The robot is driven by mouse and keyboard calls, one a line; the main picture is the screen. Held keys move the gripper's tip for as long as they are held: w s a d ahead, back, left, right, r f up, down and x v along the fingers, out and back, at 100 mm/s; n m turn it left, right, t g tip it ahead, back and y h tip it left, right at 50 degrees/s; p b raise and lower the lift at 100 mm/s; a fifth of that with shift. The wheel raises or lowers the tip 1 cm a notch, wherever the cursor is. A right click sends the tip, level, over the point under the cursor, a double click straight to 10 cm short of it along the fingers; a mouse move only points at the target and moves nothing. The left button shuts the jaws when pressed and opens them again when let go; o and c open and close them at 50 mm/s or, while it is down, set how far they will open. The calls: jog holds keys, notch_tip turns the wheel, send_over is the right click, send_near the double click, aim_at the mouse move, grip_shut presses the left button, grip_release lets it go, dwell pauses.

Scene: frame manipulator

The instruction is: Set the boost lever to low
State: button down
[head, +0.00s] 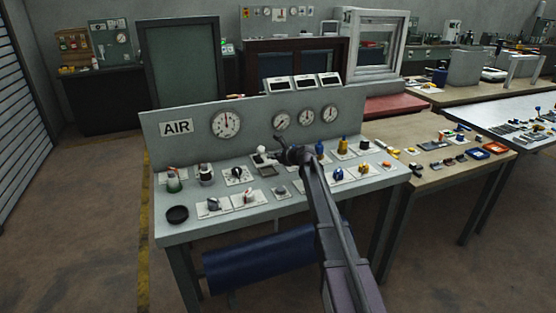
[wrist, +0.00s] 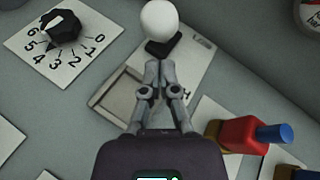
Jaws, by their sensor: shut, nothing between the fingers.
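A lever with a round white knob (wrist: 159,20) and a black base stands on a pale plate (wrist: 198,62) at the top middle of the wrist view. The plate has small lettering at its upper right and an "H" lower down; the rest is hidden by my gripper. I cannot read the name "boost". The knob also shows on the panel in the head view (head: 260,150). My gripper (wrist: 159,68) is shut and empty, its fingertips just below the knob and black base in the picture. I cannot tell whether they touch. In the head view my gripper (head: 279,148) is right of the knob.
A black numbered dial (wrist: 62,27) is left of the lever. A recessed grey square (wrist: 122,98) lies left of my fingers. A red block with a blue peg (wrist: 238,134) is at lower right. Gauges (head: 226,124) line the upright back panel.

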jog(key=shift+w+a+r, duration=0.25)
jog(key=shift+w+a, duration=0.2)
jog(key=shift+a, duration=0.15)
